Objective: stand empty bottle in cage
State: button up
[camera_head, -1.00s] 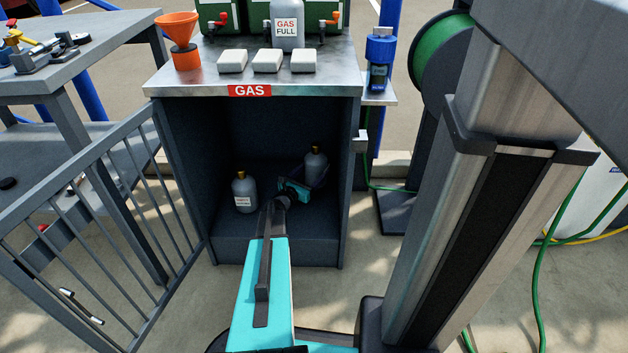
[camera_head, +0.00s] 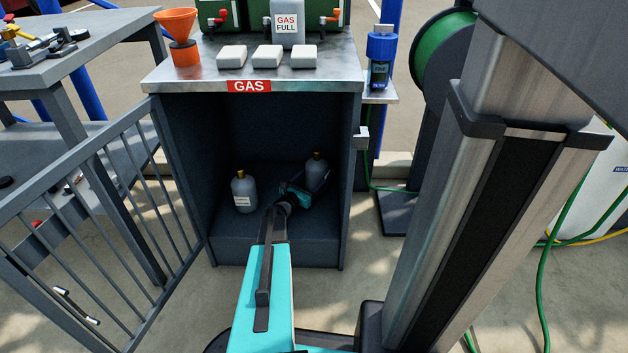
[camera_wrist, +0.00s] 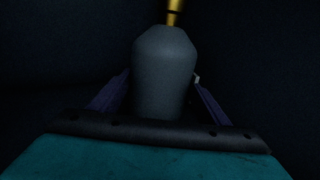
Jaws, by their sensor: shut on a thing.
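A grey gas bottle with a brass top (camera_head: 316,167) is at the right inside the cage (camera_head: 228,250). My gripper (camera_head: 318,180) reaches into the cage and is shut on this bottle. In the wrist view the bottle (camera_wrist: 165,70) stands between the two purple fingers, its brass neck pointing up. It looks upright; whether its base touches the cage floor is hidden by my gripper and shade. A second grey bottle (camera_head: 244,194) with a pale label and brass top stands upright on the floor to the left. The held bottle's label does not show.
The cage's barred door (camera_head: 110,220) hangs open at the left. A counter with a red GAS sign (camera_head: 249,86) covers the cage and holds a GAS FULL bottle (camera_head: 287,25), white blocks and an orange funnel (camera_head: 177,25). Floor between the two bottles is partly clear.

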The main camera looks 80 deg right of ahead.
dwell(0.4)
jog(key=o, duration=1.9)
jog(key=shift+o, duration=0.2)
jog(key=shift+a+r, duration=0.1)
jog(key=shift+a, duration=0.1)
jog(key=p+v, duration=0.3)
jog(key=v, duration=0.8)
jog(key=shift+w+a, duration=0.2)
jog(key=shift+a, duration=0.05)
